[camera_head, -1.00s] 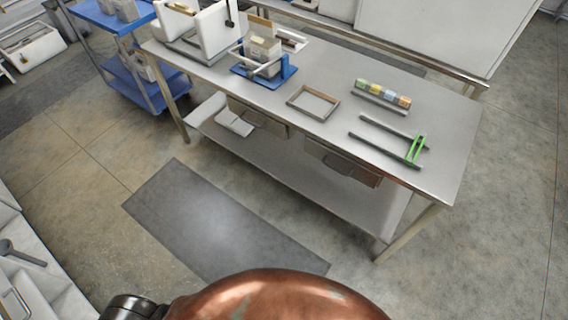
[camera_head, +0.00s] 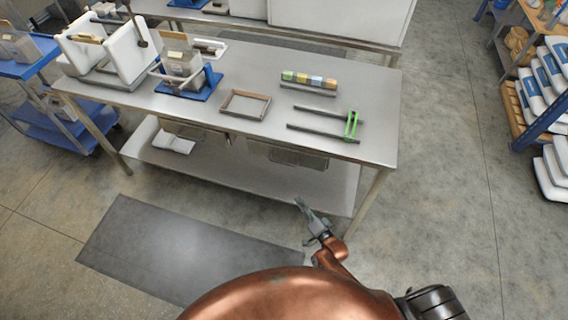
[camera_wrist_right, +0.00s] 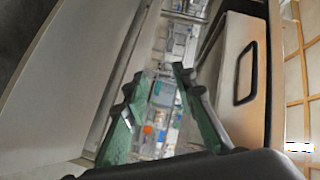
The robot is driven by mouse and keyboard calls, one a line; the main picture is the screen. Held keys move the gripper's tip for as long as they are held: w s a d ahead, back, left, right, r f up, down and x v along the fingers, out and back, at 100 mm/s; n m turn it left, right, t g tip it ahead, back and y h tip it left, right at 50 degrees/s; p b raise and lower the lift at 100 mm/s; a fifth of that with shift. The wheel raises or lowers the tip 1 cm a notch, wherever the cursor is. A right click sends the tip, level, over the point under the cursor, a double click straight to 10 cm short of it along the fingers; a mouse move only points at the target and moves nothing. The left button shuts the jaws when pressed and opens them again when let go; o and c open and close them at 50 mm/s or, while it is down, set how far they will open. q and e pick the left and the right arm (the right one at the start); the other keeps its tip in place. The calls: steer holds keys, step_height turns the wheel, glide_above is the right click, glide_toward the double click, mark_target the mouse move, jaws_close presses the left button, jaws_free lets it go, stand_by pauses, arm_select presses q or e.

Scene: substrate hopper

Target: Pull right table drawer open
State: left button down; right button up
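The right table drawer (camera_head: 290,155) is a dark, shallow front under the right part of the steel table (camera_head: 372,145). It looks closed, and its handle is too small to make out in the head view. My right gripper (camera_head: 301,204) is in front of the table, nearer to me than the drawer and not touching it. In the right wrist view the gripper's two greenish fingers (camera_wrist_right: 165,85) are spread apart with nothing between them. A pale panel (camera_wrist_right: 225,85) with a dark-rimmed loop handle (camera_wrist_right: 237,80), seemingly a drawer front, lies right of the fingers. My left gripper is out of view.
The tabletop holds a small open tray (camera_head: 245,104), colored blocks (camera_head: 310,79) and a green-ended rail fixture (camera_head: 351,125). A lower shelf (camera_head: 245,175) runs under the drawers. Shelving with bags (camera_head: 545,75) stands at the right.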

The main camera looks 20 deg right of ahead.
mark_target(284, 163)
steer(key=w+a+r+m+t+y, duration=0.1)
steer(key=w+r+m+t, duration=0.15)
steer(key=r, duration=0.45)
steer(key=w+a+r+m+t, duration=0.1)
steer(key=w+a+r, duration=0.15)
steer(key=r, duration=0.45)
steer(key=shift+d+x, duration=0.25)
steer(key=shift+x, duration=1.7)
steer(key=shift+d+x, duration=0.2)
steer(key=shift+x, duration=1.7)
steer(key=shift+r, duration=0.2)
steer(key=shift+c, duration=0.2)
jaws_close()
